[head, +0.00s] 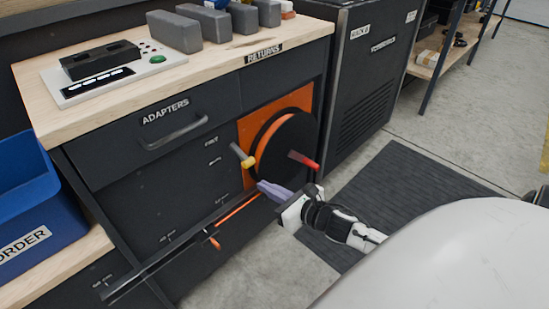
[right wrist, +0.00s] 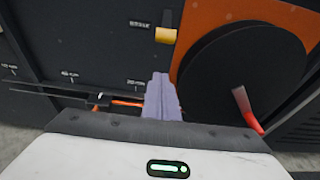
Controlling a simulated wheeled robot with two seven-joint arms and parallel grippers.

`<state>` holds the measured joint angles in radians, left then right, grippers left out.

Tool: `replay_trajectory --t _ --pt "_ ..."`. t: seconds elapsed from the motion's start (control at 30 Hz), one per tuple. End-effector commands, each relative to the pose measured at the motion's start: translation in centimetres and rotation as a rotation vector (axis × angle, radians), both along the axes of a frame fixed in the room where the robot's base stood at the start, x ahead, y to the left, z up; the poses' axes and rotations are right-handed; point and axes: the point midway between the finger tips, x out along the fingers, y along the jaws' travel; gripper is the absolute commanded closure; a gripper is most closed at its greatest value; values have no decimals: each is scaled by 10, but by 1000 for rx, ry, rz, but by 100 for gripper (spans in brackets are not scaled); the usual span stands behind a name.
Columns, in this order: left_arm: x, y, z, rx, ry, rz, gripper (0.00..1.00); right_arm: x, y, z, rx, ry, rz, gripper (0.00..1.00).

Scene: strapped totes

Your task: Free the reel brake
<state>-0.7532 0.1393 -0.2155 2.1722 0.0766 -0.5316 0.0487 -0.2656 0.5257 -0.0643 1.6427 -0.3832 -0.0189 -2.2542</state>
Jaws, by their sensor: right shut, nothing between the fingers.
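The black reel (head: 284,150) stands on an orange panel (head: 247,130) at the right of the cabinet front. It also fills the right of the right wrist view (right wrist: 230,85). A red handle (head: 303,159) sticks out from the reel. A lever with a yellow end (head: 247,161) juts out at the reel's left; its yellow end shows at the top of the right wrist view (right wrist: 165,35). My right gripper (head: 264,187), with lavender fingers, is shut and empty below the reel, apart from the yellow-ended lever. My left gripper is out of view.
A long dark rail (head: 150,268) with an orange cord (head: 236,210) runs below the reel. An ADAPTERS drawer handle (head: 174,132) protrudes at upper left. A blue bin (head: 30,200) stands at left. A dark mat (head: 400,195) covers the floor at right.

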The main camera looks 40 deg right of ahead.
Motion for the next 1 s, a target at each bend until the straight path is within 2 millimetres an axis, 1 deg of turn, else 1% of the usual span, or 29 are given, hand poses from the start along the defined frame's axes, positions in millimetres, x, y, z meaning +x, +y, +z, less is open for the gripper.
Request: replay_trajectory --t 0.03,0.13,0.2,0.27,0.3,0.33,0.5,0.63,1.0 --pt "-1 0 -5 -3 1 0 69 13 0 -4 -2 -4 0 100" --pt "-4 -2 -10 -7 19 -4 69 32 1 -9 -1 -2 -1 100" --pt "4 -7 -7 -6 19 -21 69 46 3 -13 -1 -3 -1 100" --pt "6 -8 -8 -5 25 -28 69 55 3 -14 -2 -2 -1 100" --pt "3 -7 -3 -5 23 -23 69 50 3 0 -4 -2 1 100" --pt "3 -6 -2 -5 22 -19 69 49 3 5 -4 -1 1 100" --pt "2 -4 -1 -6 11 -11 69 47 3 22 -2 0 0 100" --pt "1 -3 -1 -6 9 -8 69 46 3 26 -2 1 0 100" --pt "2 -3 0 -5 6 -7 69 46 3 28 -1 2 -1 100"
